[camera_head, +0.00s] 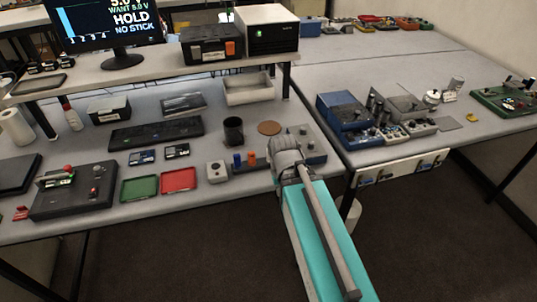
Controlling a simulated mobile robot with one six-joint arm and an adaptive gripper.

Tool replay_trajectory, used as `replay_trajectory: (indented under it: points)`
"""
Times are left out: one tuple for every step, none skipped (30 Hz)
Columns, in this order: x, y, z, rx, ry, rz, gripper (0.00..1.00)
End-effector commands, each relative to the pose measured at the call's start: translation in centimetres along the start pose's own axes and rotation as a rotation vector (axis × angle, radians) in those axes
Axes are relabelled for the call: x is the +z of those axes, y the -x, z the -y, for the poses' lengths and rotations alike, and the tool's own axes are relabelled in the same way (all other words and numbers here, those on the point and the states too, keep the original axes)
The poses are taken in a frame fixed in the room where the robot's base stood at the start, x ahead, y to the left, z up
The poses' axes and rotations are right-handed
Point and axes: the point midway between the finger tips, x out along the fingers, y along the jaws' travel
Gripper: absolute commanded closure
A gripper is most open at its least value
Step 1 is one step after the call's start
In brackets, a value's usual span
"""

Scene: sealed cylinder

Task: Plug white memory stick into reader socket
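I cannot make out a white memory stick in this view. A small white box with a dark round spot (216,171) stands at the front of the left bench; I cannot tell whether it is the reader. Beside it a blue piece (237,160) and an orange piece (252,158) stand upright on a low grey base. The monitor (102,22) reads "HOLD" and "NO STICK". My arm reaches in from the lower right, its wrist over the bench's right end, next to a grey box with knobs. My gripper's fingers are hidden behind the wrist.
On the left bench are a green tray (139,188), a red tray (179,180), a dark cup (233,131), a keyboard (156,133) and a black device with a lever (73,191). A blue instrument (342,113) stands on the right bench. A raised shelf spans the back.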

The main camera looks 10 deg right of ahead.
Motion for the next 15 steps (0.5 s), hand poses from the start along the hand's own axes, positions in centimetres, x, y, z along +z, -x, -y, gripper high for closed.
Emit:
replay_trajectory:
  points:
    - [0.0, 0.0, 0.0, 0.0, 0.0, 0.0, 1.0]
    - [0.0, 0.0, 0.0, 0.0, 0.0, 0.0, 1.0]
    - [0.0, 0.0, 0.0, 0.0, 0.0, 0.0, 1.0]
    - [0.0, 0.0, 0.0, 0.0, 0.0, 0.0, 1.0]
    - [0.0, 0.0, 0.0, 0.0, 0.0, 0.0, 1.0]
    - [0.0, 0.0, 0.0, 0.0, 0.0, 0.0, 1.0]
    - [0.0, 0.0, 0.0, 0.0, 0.0, 0.0, 1.0]
    - [0.0, 0.0, 0.0, 0.0, 0.0, 0.0, 1.0]
    - [0.0, 0.0, 0.0, 0.0, 0.0, 0.0, 1.0]
    - [0.0, 0.0, 0.0, 0.0, 0.0, 0.0, 1.0]
    - [0.0, 0.0, 0.0, 0.0, 0.0, 0.0, 1.0]
    - [0.0, 0.0, 0.0, 0.0, 0.0, 0.0, 0.93]
    - [-0.02, 0.02, 0.0, 0.0, 0.0, 0.0, 0.87]
    - [-0.06, 0.04, 0.0, 0.0, 0.0, 0.0, 0.81]
    - [-0.15, 0.09, 0.0, 0.0, 0.0, 0.0, 0.74]
